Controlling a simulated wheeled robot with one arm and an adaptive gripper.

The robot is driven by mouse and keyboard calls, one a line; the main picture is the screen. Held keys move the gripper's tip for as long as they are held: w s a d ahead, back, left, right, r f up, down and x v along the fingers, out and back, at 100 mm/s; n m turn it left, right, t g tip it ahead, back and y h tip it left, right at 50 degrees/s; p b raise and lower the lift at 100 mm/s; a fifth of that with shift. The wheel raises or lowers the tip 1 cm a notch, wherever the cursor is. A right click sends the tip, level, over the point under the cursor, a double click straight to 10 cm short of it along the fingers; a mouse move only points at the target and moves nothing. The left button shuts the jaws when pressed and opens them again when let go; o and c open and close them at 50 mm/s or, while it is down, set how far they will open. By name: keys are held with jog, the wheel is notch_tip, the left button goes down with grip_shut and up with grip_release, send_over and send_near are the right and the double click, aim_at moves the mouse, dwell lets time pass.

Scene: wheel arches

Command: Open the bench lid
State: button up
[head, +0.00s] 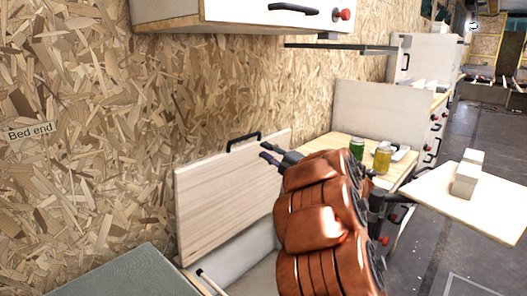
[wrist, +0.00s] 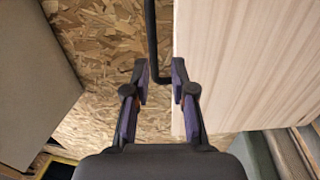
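The bench lid (head: 228,195) is a pale wood panel, standing steeply raised near the chipboard wall, with the open bench box below it. Its black bar handle (head: 243,141) is on the top edge. In the wrist view the lid (wrist: 245,60) fills the right side and the handle (wrist: 151,40) comes down from the top. My gripper (wrist: 160,72) is open, with its fingertips apart on either side of the handle's lower end. Gaps show beside the handle; contact is not clear. In the head view my gripper (head: 266,152) is just right of the handle, partly hidden by my arm.
An overhead cabinet (head: 230,14) and a shelf (head: 340,46) hang above. A counter with a green can (head: 357,148) and a yellow jar (head: 382,158) stands behind my arm. A grey cushion (head: 125,275) is at front left.

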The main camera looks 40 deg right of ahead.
jog(key=v, duration=1)
jog(key=shift+s, duration=0.2)
jog(key=shift+s+a, duration=0.1)
